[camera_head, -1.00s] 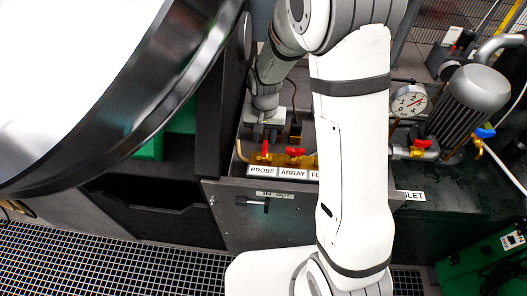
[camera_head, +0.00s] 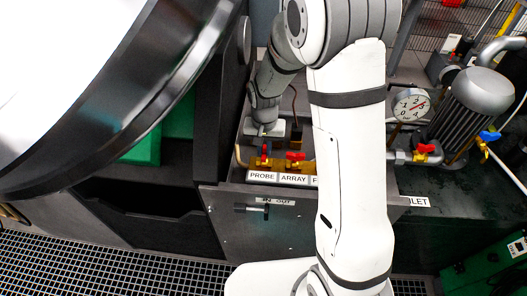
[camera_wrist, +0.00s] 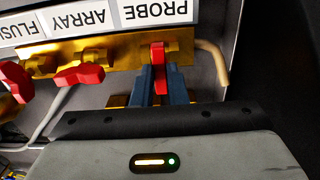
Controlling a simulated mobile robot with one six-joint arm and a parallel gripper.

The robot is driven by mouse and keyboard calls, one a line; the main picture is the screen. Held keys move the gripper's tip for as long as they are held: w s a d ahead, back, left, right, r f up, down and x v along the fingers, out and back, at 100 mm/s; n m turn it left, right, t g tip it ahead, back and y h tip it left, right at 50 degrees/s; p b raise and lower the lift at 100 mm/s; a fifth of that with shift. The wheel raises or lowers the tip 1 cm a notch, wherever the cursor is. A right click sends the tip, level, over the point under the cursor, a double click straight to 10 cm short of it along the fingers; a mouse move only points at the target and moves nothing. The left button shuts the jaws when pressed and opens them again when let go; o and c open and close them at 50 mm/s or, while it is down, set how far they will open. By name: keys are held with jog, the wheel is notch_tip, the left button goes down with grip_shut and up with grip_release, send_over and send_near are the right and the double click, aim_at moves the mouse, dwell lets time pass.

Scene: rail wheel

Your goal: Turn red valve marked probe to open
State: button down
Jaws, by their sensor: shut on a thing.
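The red valve handle marked PROBE (camera_wrist: 158,54) is on the brass manifold (camera_wrist: 120,50), just below its white PROBE label (camera_wrist: 155,10) in the wrist view. The handle stands across the manifold, while the red ARRAY handle (camera_wrist: 79,76) lies roughly along it. My gripper (camera_wrist: 157,74) is shut on the PROBE handle, with a blue-grey finger on each side of it. In the head view, the PROBE handle (camera_head: 264,151) shows above its label (camera_head: 262,176), with my gripper (camera_head: 264,137) close over it.
The ARRAY handle (camera_head: 295,156) is close on the right. A curved tan pipe (camera_wrist: 216,62) runs beside the manifold. A dark panel stands to the left in the head view. A pressure gauge (camera_head: 410,104) and a silver motor (camera_head: 470,115) are farther right.

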jog(key=n, duration=0.4)
jog(key=shift+b, duration=0.4)
jog(key=shift+n, duration=0.3)
jog(key=n, duration=0.4)
jog(key=shift+b, duration=0.35)
jog(key=shift+n, duration=0.3)
jog(key=n, duration=0.4)
jog(key=shift+n+b, duration=0.3)
